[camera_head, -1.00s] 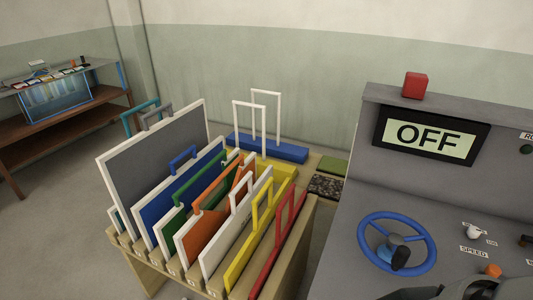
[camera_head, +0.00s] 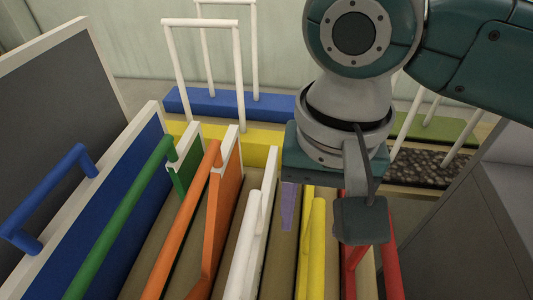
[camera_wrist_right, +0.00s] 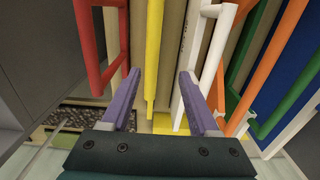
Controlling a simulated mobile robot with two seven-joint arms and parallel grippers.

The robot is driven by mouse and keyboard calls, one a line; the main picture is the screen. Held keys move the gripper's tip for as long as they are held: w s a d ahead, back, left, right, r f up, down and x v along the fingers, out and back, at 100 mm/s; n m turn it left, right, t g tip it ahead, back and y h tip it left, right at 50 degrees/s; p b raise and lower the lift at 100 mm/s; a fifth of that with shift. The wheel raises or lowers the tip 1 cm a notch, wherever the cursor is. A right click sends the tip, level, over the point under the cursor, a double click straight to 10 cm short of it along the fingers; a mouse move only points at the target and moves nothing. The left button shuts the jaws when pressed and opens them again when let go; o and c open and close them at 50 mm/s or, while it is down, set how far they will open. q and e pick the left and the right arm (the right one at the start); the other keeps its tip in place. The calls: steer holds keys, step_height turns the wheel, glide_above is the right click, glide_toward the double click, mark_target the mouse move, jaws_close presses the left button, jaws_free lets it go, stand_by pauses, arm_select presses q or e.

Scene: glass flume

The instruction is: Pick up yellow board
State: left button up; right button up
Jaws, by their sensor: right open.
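The yellow board (camera_head: 304,255) stands on edge in the rack, with a yellow handle (camera_head: 317,245) along its top. It also shows between the fingers in the right wrist view (camera_wrist_right: 153,60). My right gripper (camera_head: 318,212) hangs over the far end of the yellow board with its fingers pointing down. Its purple fingers are open and empty, one on each side of the yellow board in the right wrist view (camera_wrist_right: 161,82). In the head view one finger is hidden behind a dark block of my gripper. Contact with the board cannot be told. My left gripper is not in view.
Close neighbours are the white board (camera_head: 255,240) on the left and the red board (camera_head: 390,265) on the right. Orange (camera_head: 222,205), green (camera_head: 185,180) and blue (camera_head: 110,200) boards stand further left. A blue block (camera_head: 230,103) with white handles lies behind. A grey console (camera_head: 480,220) stands right.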

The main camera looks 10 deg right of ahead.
mark_target(314, 246)
steer(key=f, duration=0.3)
steer(key=f+b, duration=0.1)
steer(key=shift+s+d+f, duration=0.25)
steer(key=shift+s+f, duration=0.15)
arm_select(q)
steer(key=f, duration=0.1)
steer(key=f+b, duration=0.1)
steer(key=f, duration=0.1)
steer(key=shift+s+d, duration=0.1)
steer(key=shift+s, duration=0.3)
arm_select(e)
steer(key=f, duration=0.5)
steer(key=shift+s+d+f, duration=0.15)
steer(key=shift+s+d, duration=0.1)
steer(key=shift+s, duration=0.05)
steer(key=shift+c, duration=0.7)
steer(key=c, duration=0.7)
jaws_close()
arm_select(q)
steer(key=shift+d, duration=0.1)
